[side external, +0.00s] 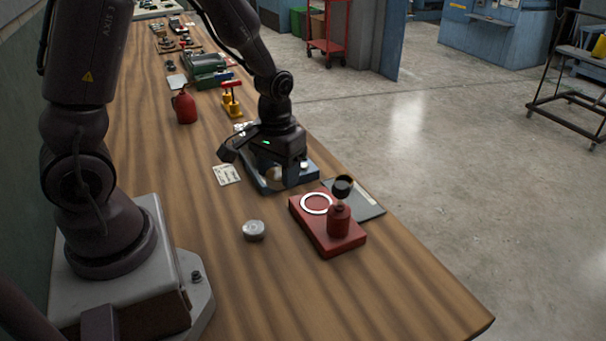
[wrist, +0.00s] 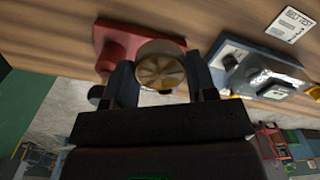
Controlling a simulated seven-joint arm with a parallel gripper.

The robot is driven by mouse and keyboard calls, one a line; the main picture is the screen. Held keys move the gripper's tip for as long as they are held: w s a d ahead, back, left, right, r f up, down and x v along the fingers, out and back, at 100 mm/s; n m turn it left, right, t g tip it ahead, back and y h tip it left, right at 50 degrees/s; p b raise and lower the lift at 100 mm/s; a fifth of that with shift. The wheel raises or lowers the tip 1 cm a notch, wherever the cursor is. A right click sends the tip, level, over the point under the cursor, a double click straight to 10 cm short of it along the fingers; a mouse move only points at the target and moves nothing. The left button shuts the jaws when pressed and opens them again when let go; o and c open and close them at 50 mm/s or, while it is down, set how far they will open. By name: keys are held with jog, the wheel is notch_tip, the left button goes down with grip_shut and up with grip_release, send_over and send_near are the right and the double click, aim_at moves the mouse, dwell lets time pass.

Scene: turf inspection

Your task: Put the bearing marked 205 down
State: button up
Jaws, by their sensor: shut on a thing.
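A red block (side external: 324,237) with a white ring (side external: 317,203) on top lies to the right of the gripper.
A silver round tin (side external: 253,231) stands in front. A printed card (side external: 227,174) lies left of the tray. The bench's near end is clear.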

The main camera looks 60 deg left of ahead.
jog(key=s+r, duration=0.2)
jog(key=s, duration=0.1)
jog(key=m, duration=0.4)
send_over(362, 205)
notch_tip(362, 205, down, 6)
notch_tip(362, 205, down, 9)
jog(key=shift+s+f, duration=0.1)
jog(key=shift+f, duration=0.1)
jog(key=shift+f, duration=0.15)
jog(key=o, duration=1.1)
